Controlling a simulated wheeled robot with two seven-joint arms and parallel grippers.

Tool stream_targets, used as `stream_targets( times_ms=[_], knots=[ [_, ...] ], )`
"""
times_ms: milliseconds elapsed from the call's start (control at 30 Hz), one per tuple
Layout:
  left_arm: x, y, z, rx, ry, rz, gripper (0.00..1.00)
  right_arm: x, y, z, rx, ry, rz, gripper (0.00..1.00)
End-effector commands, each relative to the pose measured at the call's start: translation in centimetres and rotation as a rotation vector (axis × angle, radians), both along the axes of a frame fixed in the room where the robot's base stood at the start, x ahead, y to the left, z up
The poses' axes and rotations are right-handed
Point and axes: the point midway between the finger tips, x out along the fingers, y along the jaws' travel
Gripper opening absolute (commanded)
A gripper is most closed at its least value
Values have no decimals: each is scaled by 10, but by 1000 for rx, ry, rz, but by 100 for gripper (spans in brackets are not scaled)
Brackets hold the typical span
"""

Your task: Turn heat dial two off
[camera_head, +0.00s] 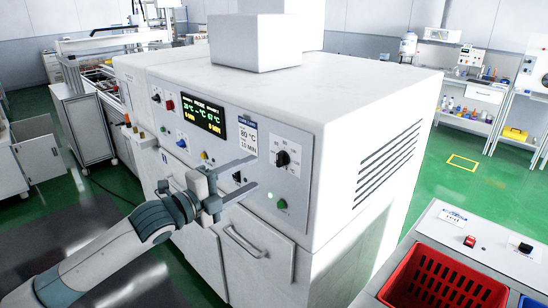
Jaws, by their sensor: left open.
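A white cabinet machine (335,110) stands in the middle with a grey control panel on its front. A black dial (282,158) with printed marks around it sits at the panel's right end. Another black dial (155,97) is at the panel's left end. A dark knob (237,176) shows between my gripper's fingers. I cannot read which one is heat dial two. My left gripper (254,173) is open in front of the panel, its fingers pointing right, with the right-end dial just beyond the tips. It holds nothing. My right gripper is out of view.
A lit display (203,115) and a label reading 80 °C (249,138) are on the panel. A lit green lamp (271,196) and a green button (282,204) sit below the right-end dial. A red crate (440,280) stands at the lower right.

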Motion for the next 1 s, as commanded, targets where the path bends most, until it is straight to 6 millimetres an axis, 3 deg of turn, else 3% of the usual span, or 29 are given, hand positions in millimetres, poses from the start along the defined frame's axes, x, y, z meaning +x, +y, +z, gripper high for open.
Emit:
stream_targets(
  times_ms=[200, 500, 1000],
  knots=[
    [28, -30, 5, -2, 1, -1, 52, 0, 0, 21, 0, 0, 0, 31],
    [59, -59, 2, -1, 2, 0, 52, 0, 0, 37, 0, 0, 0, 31],
    [67, -68, 0, 0, 0, -1, 52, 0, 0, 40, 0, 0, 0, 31]
  ],
)
